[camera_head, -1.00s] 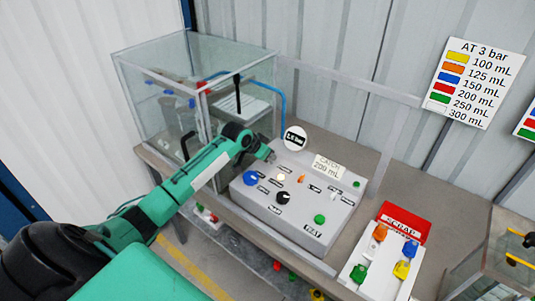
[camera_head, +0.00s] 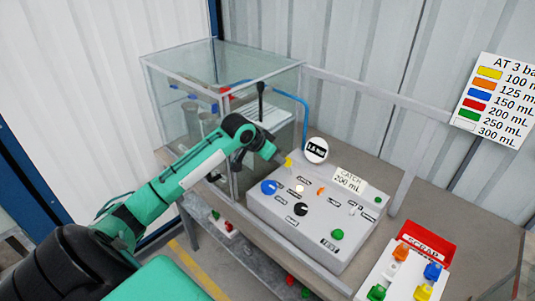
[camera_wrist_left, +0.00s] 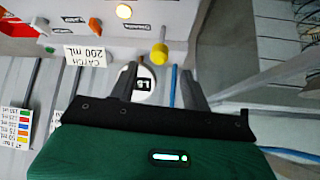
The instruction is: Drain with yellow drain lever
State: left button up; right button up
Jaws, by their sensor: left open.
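The yellow drain lever (camera_head: 288,161) stands at the back left of the grey control box (camera_head: 350,225). In the left wrist view its yellow knob (camera_wrist_left: 158,50) sits in line with the gap between my fingers, slightly beyond the tips. My left gripper (camera_head: 281,157) is open and empty, right beside the lever; its two fingers also show in the left wrist view (camera_wrist_left: 159,70). I cannot tell whether a finger touches the lever. My right gripper is not in view.
A round gauge (camera_head: 316,150) and the "CATCH 200 mL" sign (camera_head: 349,180) stand near the lever. Blue (camera_head: 269,187), black (camera_head: 301,209) and green (camera_head: 337,234) knobs are on the box. A glass tank (camera_head: 185,85) is behind my arm. A SCRAP tray (camera_head: 426,241) is at right.

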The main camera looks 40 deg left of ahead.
pick_arm(q)
jog(key=shift+b+v, duration=0.35)
jog(key=shift+v, duration=1.85)
jog(key=shift+f, duration=0.1)
